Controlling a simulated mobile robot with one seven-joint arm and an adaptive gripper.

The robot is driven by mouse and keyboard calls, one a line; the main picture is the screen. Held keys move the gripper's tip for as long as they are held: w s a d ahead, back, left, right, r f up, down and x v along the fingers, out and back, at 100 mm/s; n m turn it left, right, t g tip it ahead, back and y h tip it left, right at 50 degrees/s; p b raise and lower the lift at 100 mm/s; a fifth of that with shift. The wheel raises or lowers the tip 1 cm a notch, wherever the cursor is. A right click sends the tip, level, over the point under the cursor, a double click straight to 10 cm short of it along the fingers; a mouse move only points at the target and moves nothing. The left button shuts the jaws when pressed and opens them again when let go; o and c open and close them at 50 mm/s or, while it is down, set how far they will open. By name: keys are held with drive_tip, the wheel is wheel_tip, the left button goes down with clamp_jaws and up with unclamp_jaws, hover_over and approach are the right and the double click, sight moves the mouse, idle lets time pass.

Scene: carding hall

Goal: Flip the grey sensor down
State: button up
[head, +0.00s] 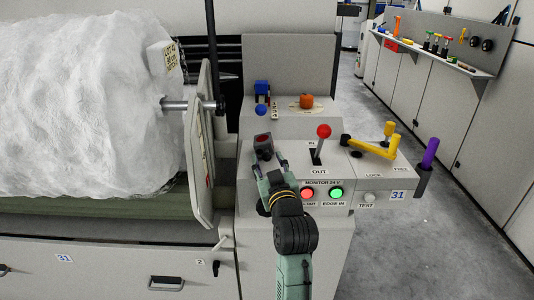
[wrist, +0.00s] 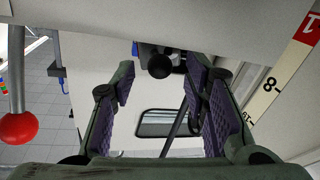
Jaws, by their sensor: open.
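A small dark grey block (head: 263,146) with a dark red face stands on the left of the control console; it is the closest match for the grey sensor, but I cannot be sure. My gripper (head: 270,167) is just in front of it, with its fingers apart and pointing toward it. In the wrist view my gripper (wrist: 162,88) is open, with nothing held between its pads. A dark round knob (wrist: 159,66) shows between the fingers there. I cannot tell whether it belongs to the block or whether a finger touches it.
A red-ball lever (head: 323,131) stands close right of my gripper; its ball also shows in the wrist view (wrist: 18,128). A yellow crank (head: 378,149) and purple handle (head: 430,153) are farther right. Behind are a blue-ball device (head: 261,109) and an orange knob (head: 306,101). A grey panel (head: 199,150) borders the left.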

sight(264, 149)
drive_tip(key=shift+w+a, duration=0.15)
drive_tip(key=shift+w, duration=0.6)
drive_tip(key=shift+w+a, duration=0.1)
drive_tip(key=shift+w, duration=0.6)
drive_tip(key=shift+c, duration=0.2)
clamp_jaws()
